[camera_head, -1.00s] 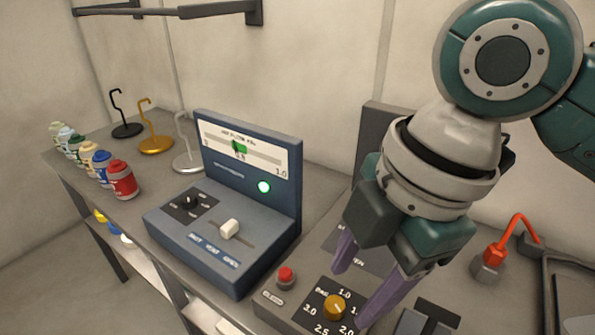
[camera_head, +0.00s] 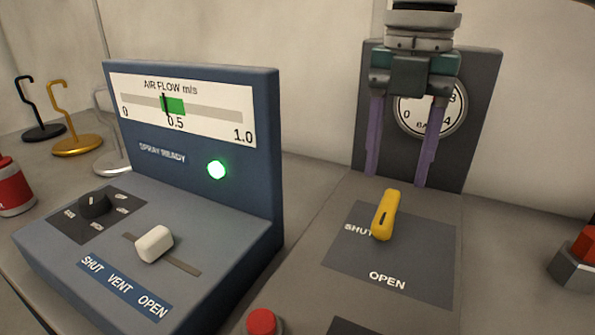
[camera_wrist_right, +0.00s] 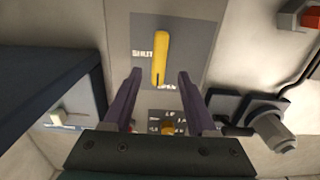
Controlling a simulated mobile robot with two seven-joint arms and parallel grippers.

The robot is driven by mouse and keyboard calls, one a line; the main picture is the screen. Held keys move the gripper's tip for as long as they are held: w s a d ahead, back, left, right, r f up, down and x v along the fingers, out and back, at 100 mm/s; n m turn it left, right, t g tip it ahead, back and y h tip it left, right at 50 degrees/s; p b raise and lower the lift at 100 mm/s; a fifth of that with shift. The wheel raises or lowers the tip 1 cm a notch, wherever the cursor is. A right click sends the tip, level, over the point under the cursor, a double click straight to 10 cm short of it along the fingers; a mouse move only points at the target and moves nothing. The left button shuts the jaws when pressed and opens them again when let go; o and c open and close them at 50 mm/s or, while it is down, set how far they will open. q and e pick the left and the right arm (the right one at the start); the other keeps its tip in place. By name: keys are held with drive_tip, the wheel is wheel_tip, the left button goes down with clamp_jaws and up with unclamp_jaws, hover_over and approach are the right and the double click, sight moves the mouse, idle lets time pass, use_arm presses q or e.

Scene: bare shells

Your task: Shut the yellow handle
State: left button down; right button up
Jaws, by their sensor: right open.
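The yellow handle (camera_head: 385,214) sits on a dark grey plate (camera_head: 420,262) marked SHUT at its left and OPEN at its near edge. In the head view the handle leans slightly, and its lower end is between the two words. My right gripper (camera_head: 398,180) is open and empty, its purple fingers pointing down behind and above the handle. In the right wrist view the handle (camera_wrist_right: 160,58) lies beyond the spread fingertips (camera_wrist_right: 160,85), in line with the gap between them. No contact shows. My left gripper is not in view.
A round gauge (camera_head: 432,108) on an upright dark panel stands behind my right gripper. A blue air flow console (camera_head: 265,215) with a lit green lamp (camera_head: 216,170) stands to the left. A red button (camera_head: 262,322) is in front, and an orange-red part (camera_head: 585,246) is at the right edge.

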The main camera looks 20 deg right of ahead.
sight(388, 205)
wheel_tip(388, 205, down, 5)
drive_tip(key=shift+f, duration=0.2)
clamp_jaws()
idle(0.5)
